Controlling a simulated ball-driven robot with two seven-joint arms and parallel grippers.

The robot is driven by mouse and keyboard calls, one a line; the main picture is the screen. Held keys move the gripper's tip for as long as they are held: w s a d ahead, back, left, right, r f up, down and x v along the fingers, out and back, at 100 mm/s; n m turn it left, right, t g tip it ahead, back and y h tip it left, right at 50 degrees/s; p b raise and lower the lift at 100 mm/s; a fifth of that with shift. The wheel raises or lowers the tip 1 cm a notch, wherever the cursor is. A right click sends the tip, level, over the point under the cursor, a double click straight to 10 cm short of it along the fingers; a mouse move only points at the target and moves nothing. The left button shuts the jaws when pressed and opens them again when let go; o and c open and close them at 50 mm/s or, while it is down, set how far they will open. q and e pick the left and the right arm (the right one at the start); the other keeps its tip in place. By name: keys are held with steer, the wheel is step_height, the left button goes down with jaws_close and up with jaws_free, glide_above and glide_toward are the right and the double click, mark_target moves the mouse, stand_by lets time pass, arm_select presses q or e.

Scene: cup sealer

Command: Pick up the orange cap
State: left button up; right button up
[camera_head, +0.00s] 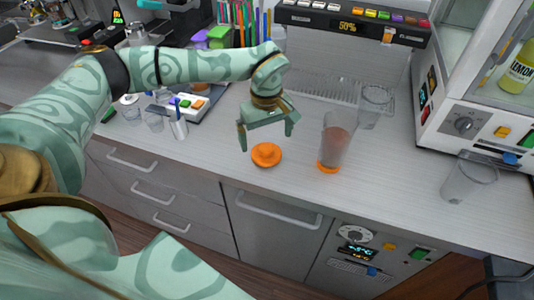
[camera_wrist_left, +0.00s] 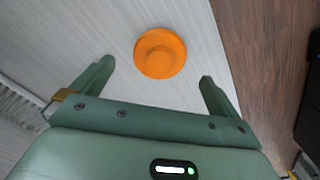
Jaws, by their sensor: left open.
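The orange cap (camera_head: 266,155) is a round disc with a raised middle, lying on the light counter near its front edge. My left gripper (camera_head: 267,143) is open and empty, just above and behind the cap in the head view. In the left wrist view the cap (camera_wrist_left: 160,53) lies beyond the fingertips, roughly centred between the two fingers of the left gripper (camera_wrist_left: 155,75), and neither finger appears to touch it. My right gripper does not show in either view.
A clear cup with brown contents (camera_head: 335,140) stands right of the cap on an orange base. An empty clear cup (camera_head: 372,105) stands behind it, another clear cup (camera_head: 468,178) further right. The counter (camera_head: 400,190) is bare between them. Cups and utensils crowd the left.

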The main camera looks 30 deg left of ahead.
mark_target(266, 148)
arm_select(q)
step_height(266, 148, down, 5)
steer(key=shift+w+f+b, duration=0.1)
steer(key=shift+f+b, duration=0.05)
steer(key=shift+b, duration=0.3)
steer(key=c, duration=1)
